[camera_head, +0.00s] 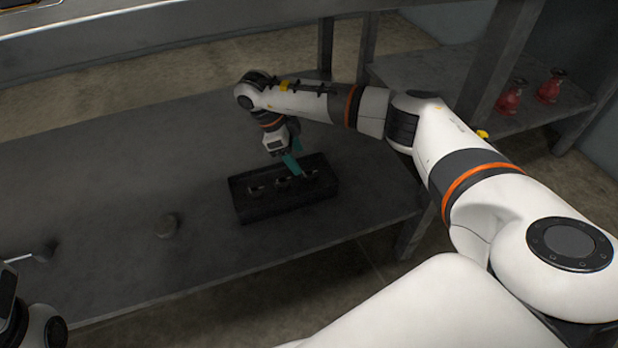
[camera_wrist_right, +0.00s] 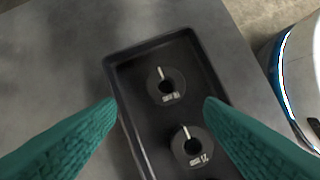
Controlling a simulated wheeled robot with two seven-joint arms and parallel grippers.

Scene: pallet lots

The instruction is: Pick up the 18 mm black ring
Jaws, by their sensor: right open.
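A black tray (camera_head: 246,206) stands on the grey table and holds several dark rings in a row. In the right wrist view the tray (camera_wrist_right: 150,50) shows two black rings with white marks and print. The upper ring (camera_wrist_right: 178,78) seems to read 18 mm, but the print is small and tilted. The lower ring (camera_wrist_right: 180,158) has a different label that I cannot read surely. My right gripper (camera_head: 295,165) is over the tray, with its teal fingers spread. In the right wrist view the gripper (camera_wrist_right: 161,104) is empty, its fingertips apart on either side of the upper ring.
A small grey round piece (camera_head: 166,225) stands on the table (camera_head: 110,180) left of the tray. Red flasks (camera_head: 511,96) stand on a shelf at the right. The left part of the table is mostly clear. Part of my left arm shows at lower left.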

